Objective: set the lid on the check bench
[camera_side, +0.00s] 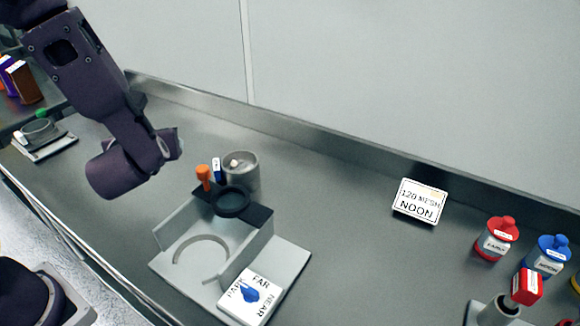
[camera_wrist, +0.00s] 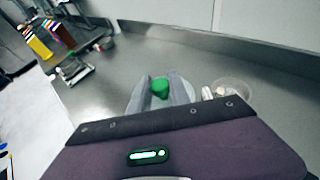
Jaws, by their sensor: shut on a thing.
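My gripper (camera_wrist: 160,90) is shut on a green knob (camera_wrist: 159,87), seen between its two grey fingers in the wrist view. A pale round edge shows beneath the fingers, which looks like the lid (camera_wrist: 187,90). In the side view my purple hand hangs above the counter, left of the metal cup, and hides the fingers and lid. A small grey stand with a round part (camera_side: 42,133) is at the far left; it also shows in the wrist view (camera_wrist: 72,72). I cannot tell whether it is the check bench.
A grey sifter fixture (camera_side: 190,240) with a dial plate stands at front centre, beside the metal cup (camera_side: 240,172). A sign reading 120 mesh noon (camera_side: 419,202) and red (camera_side: 496,240) and blue (camera_side: 546,258) jars are right. Counter between hand and left stand looks clear.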

